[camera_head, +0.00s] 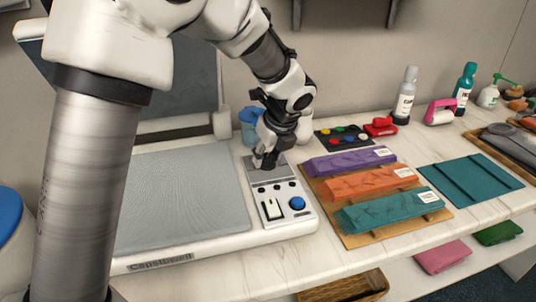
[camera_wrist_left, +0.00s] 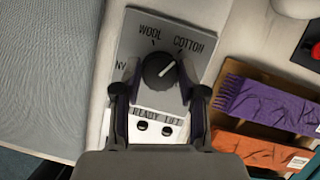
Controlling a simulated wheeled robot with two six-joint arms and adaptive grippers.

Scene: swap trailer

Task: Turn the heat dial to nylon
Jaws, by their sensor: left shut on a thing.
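The heat dial (camera_wrist_left: 160,70) is a round black knob with a white pointer line on a grey label plate (camera_wrist_left: 130,40), seen in the left wrist view. WOOL is printed above the knob, and the letters NY show at the left, the rest hidden by a finger. My left gripper (camera_head: 266,163) is over the control panel (camera_head: 285,222) of the press in the head view. It is shut on the dial, one finger on each side, and hides it in the head view. My right gripper is not in view.
The grey press bed (camera_head: 185,195) lies left of the panel. A white rocker switch (camera_head: 271,208) and a blue button (camera_head: 297,203) sit at the panel's front. Right of it, a wooden board (camera_head: 372,238) holds purple, orange and teal folded cloths. Bottles stand farther back.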

